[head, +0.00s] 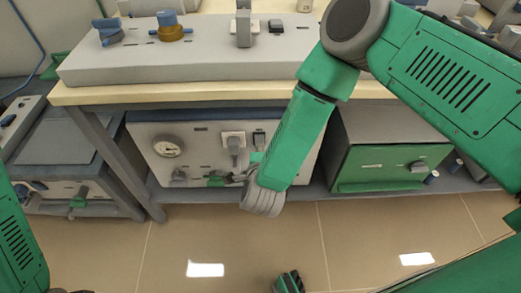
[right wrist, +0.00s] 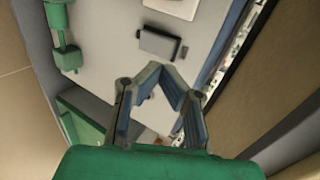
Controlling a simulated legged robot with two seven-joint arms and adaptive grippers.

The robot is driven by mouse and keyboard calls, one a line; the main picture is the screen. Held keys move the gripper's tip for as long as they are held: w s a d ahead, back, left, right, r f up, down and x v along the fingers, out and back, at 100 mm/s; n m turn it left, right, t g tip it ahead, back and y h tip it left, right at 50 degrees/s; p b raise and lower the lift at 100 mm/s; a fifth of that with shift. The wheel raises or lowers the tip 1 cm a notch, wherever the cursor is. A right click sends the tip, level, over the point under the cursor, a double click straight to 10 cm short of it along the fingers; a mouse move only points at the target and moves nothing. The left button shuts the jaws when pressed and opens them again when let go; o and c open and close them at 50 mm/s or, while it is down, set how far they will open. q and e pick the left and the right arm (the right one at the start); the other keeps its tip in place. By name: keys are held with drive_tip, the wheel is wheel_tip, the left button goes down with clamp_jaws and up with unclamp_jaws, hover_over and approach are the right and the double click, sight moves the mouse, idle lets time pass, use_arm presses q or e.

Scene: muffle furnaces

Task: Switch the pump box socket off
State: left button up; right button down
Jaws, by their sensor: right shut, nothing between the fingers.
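The pump box (head: 205,160) stands on the lower shelf under the bench in the head view, with a round gauge (head: 168,147) at its left. Its white socket (head: 232,136) has a grey plug, and a dark switch (head: 259,139) sits to the right of it. In the right wrist view the switch (right wrist: 160,43) shows close up below the edge of the socket (right wrist: 172,8). My right gripper (right wrist: 172,68) is shut and empty, its fingertips just below the switch in that view; contact cannot be judged. In the head view my forearm hides much of it. My left gripper is out of view.
A green-fronted furnace (head: 390,167) stands right of the pump box. The bench top (head: 200,91) overhangs it, with a grey panel (head: 200,62) on top. A green valve handle (right wrist: 65,40) sticks out of the pump box. Bench legs stand at left. The floor in front is mostly clear.

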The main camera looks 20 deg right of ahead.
drive_tip(key=s+a+r+p, duration=0.1)
drive_tip(key=s+r+p, duration=0.1)
drive_tip(key=s+r, duration=0.3)
drive_tip(key=shift+s+a+r+p, duration=0.3)
drive_tip(key=shift+s+a, duration=0.1)
drive_tip(key=shift+s, duration=0.2)
drive_tip(key=shift+d, duration=0.3)
